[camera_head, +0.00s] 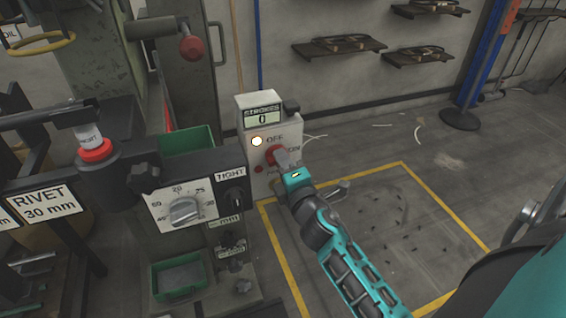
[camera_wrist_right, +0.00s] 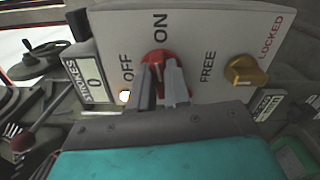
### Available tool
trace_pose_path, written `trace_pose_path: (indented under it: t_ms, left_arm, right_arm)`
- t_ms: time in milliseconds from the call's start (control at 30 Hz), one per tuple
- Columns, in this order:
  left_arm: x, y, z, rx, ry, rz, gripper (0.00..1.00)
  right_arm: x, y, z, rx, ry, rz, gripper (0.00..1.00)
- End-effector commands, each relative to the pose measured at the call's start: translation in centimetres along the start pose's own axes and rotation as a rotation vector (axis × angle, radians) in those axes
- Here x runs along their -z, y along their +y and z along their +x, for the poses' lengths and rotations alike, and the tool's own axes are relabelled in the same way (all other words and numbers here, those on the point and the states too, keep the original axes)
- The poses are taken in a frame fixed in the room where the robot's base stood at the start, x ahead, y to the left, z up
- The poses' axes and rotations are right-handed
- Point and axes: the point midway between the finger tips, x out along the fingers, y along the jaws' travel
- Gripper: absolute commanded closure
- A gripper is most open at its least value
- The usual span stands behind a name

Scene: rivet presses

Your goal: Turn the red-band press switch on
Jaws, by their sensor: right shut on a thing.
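The red-band press (camera_head: 97,152) stands at the left in the head view, with a red ring on its white-topped head. A grey-white control box (camera_head: 256,110) stands behind it, with a STROKES counter reading 0 and a lit white lamp beside OFF. My right gripper (camera_head: 280,157) is at the box, shut on the red switch. In the right wrist view the red switch (camera_wrist_right: 155,56) lies between my two fingers, below ON and right of OFF. The fingers hide part of it, so I cannot tell its exact setting. My left gripper is not in view.
A yellow knob (camera_wrist_right: 246,71) sits right of the red switch, between FREE and LOCKED. A dial panel (camera_head: 184,207) and green bins (camera_head: 187,140) are near the press.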

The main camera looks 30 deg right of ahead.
Motion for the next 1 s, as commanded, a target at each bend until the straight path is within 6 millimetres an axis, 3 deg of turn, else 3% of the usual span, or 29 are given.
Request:
trace_pose_path:
  t_ms: [400, 933, 967, 1000]
  left_arm:
    - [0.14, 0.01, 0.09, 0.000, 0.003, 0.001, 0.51]
    - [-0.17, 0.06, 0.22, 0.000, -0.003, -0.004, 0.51]
    - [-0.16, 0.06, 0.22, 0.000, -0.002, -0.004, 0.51]
    - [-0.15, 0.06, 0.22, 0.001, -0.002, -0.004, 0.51]
  right_arm:
    - [-0.07, -0.09, 0.02, 0.001, -0.002, 0.172, 1.00]
    - [-0.07, -0.11, 0.02, 0.001, -0.002, 0.193, 1.00]
    - [-0.07, -0.11, 0.02, 0.001, -0.002, 0.193, 0.80]
    - [-0.06, -0.11, 0.02, 0.001, -0.002, 0.192, 0.76]
